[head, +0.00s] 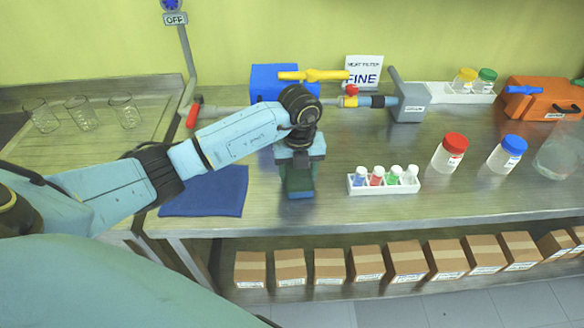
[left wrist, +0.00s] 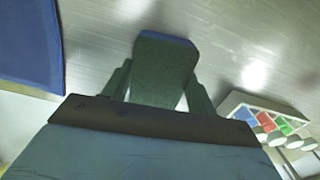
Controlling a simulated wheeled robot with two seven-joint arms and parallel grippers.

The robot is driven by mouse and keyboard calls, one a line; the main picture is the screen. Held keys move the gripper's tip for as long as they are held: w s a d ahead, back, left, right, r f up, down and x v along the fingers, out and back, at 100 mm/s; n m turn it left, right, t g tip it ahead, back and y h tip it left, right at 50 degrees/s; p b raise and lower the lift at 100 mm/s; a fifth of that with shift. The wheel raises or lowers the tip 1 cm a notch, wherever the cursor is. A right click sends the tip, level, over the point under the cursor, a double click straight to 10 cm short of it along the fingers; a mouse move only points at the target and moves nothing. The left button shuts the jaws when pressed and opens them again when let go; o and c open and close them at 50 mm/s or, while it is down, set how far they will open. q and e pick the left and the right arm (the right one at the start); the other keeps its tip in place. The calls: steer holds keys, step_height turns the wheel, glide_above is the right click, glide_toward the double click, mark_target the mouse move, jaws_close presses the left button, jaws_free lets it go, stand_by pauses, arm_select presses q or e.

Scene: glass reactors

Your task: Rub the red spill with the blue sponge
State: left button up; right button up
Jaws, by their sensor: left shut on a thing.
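My left gripper (head: 298,184) points down over the middle of the steel bench, left of the white vial rack. In the left wrist view, the gripper (left wrist: 160,88) is shut on a block-shaped sponge (left wrist: 166,62), with a dark green face and a blue far edge. The sponge sits between the two fingers; I cannot tell whether it touches the bench. No red spill shows in either view; the arm and gripper hide part of the bench. My right gripper is not in view.
A blue cloth (head: 207,191) lies left of the gripper. The vial rack (head: 384,187) stands close on the right, with red-capped (head: 450,152) and blue-capped jars (head: 507,154) beyond. A blue box (head: 269,80) and a pipe with valves are behind. Glass beakers (head: 82,113) stand far left.

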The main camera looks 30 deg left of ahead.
mark_target(306, 174)
arm_select(q)
steer(key=shift+w+d, duration=0.4)
steer(key=shift+d, duration=0.3)
steer(key=shift+w+d+r+p, duration=0.1)
steer(key=shift+w+r+p, duration=0.15)
steer(key=shift+r+p, duration=0.7)
steer(key=shift+s+r+p, duration=0.2)
steer(key=shift+r+p, duration=0.6)
steer(key=shift+r, duration=0.45)
step_height(306, 174, up, 4)
steer(key=p, duration=0.3)
steer(key=shift+f, duration=0.25)
